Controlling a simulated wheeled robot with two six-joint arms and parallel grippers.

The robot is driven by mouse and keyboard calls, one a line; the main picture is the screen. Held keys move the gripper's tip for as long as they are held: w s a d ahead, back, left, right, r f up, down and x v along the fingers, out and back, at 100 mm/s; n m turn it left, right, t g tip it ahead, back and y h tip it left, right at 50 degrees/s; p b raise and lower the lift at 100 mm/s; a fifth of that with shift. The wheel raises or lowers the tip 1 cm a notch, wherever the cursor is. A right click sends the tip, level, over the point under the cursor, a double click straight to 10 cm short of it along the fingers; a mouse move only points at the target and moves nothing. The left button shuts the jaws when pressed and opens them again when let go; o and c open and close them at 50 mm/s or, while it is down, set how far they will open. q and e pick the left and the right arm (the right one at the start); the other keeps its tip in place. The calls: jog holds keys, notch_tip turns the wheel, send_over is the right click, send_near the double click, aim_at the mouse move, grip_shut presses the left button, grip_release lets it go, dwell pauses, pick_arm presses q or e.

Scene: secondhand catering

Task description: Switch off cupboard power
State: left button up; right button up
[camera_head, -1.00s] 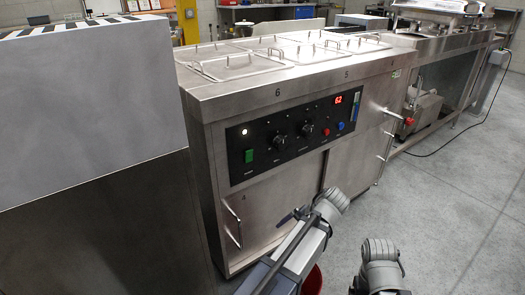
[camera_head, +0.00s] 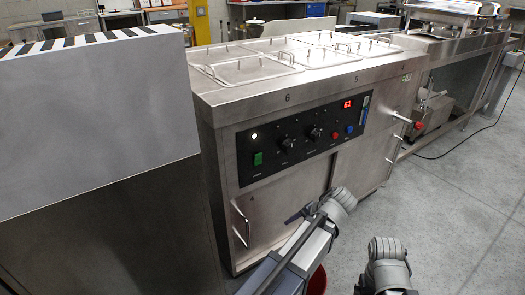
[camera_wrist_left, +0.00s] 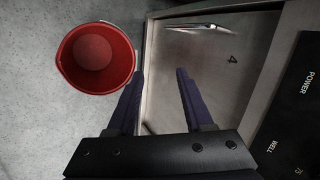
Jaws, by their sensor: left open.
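The steel hot cupboard (camera_head: 300,190) stands in front of me with a black control panel (camera_head: 300,140) on its front. At the panel's left, a green rocker switch (camera_head: 257,158) sits below a lit white lamp (camera_head: 254,136). A red digital display (camera_head: 347,105) is lit. My left gripper (camera_head: 298,213) is open and empty, low in front of the cupboard doors and below the panel. In the left wrist view its two fingers (camera_wrist_left: 158,85) are apart over the door marked 4; the panel's edge with the word POWER (camera_wrist_left: 306,84) shows at right, the switch out of view. My right gripper is not visible.
A red bucket (camera_wrist_left: 97,57) stands on the floor by the cupboard, partly hidden behind my left arm in the head view. Door handles (camera_head: 240,223) stick out. A tall grey block (camera_head: 90,120) stands close at left. Grey floor at right is open.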

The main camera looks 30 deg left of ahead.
pick_arm(q)
jog(key=a+r+m+t+p, duration=0.1)
jog(key=r+p, duration=0.5)
jog(key=r, duration=0.2)
jog(key=a+r+m+t+y+p, duration=0.1)
jog(key=r+p, duration=0.5)
jog(key=r, duration=0.2)
jog(key=a+r+t+y+p, duration=0.1)
jog(key=r+p, duration=0.5)
jog(key=r, duration=0.2)
jog(key=shift+s+a+r+m+t, duration=0.3)
jog(key=shift+s+a+m+t, duration=0.05)
jog(key=shift+m+t, duration=0.05)
grip_shut()
jog(key=shift+r+p, duration=0.6)
jog(key=shift+r, duration=0.05)
jog(key=shift+a+f, duration=0.1)
